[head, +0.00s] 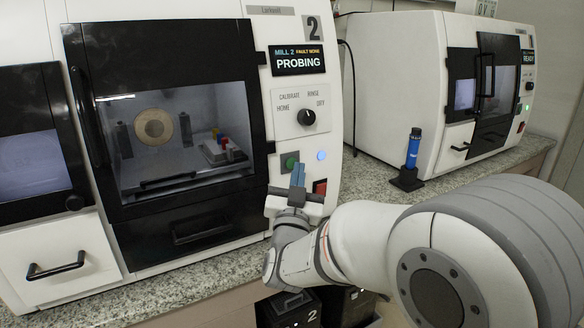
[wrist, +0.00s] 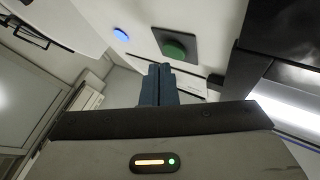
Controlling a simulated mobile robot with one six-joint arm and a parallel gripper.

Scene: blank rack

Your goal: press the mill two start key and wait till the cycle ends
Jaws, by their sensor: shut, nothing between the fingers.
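Mill two (head: 270,30) stands in front of me with a "2" plate and a display (head: 298,61) reading "MILL 2", "FAULT NONE" and "PROBING". Its dark-framed door is shut, and a round tan disc (head: 153,128) shows through the window. The green start key (head: 290,161) sits on a dark square plate, with a lit blue lamp (head: 322,155) to its right. In the wrist view the green key (wrist: 174,50) and blue lamp (wrist: 121,34) are both clear. My gripper (head: 298,172) is shut and empty, its blue fingertips just below the key; they look apart from it in the wrist view (wrist: 157,70).
A rotary knob (head: 306,117) is above the keys and a red switch (head: 320,187) is below right. Another white mill (head: 400,85) reading "READY" stands at the right. A blue tool in a black stand (head: 408,178) is on the granite counter (head: 350,205) between them.

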